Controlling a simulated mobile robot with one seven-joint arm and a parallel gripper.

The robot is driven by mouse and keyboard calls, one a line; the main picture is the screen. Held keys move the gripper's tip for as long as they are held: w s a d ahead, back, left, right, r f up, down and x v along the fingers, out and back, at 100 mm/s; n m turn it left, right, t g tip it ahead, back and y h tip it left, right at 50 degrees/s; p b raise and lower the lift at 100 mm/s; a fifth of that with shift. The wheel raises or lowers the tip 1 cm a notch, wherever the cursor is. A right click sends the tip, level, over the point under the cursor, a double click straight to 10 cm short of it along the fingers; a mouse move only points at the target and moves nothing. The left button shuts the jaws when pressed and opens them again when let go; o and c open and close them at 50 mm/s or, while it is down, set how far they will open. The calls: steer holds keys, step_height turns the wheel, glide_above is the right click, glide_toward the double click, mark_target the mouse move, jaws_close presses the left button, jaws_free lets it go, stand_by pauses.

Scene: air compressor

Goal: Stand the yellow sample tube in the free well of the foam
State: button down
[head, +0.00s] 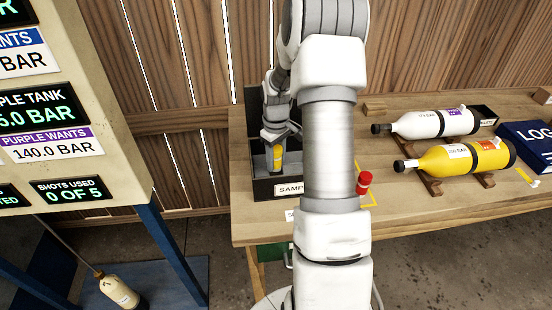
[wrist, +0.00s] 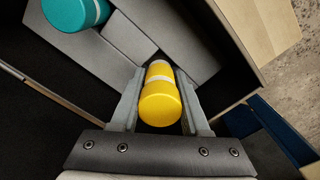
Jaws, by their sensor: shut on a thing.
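The yellow sample tube (wrist: 160,103) is between the two fingers of my gripper (wrist: 160,112), which is shut on it. In the head view the yellow tube (head: 277,158) hangs below my gripper (head: 279,140), roughly upright, at the open box (head: 263,187) with the "SAMP…" label. In the wrist view grey foam (wrist: 120,42) lies below the tube, and a teal-capped tube (wrist: 76,12) stands at the upper left. The tube's lower end is hidden, so I cannot tell whether it is in a well.
My arm hides the middle of the bench (head: 420,210). A red-capped item (head: 364,183) stands right of my arm. A white cylinder (head: 435,123) and a yellow cylinder (head: 455,160) lie on wooden cradles. A blue log book (head: 527,145) is at the far right. A display panel (head: 75,110) stands left.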

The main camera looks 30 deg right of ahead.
steer(key=shift+f+b, duration=0.55)
steer(key=shift+f, duration=0.4)
steer(key=shift+c, duration=1.6)
jaws_free()
steer(key=shift+r, duration=0.15)
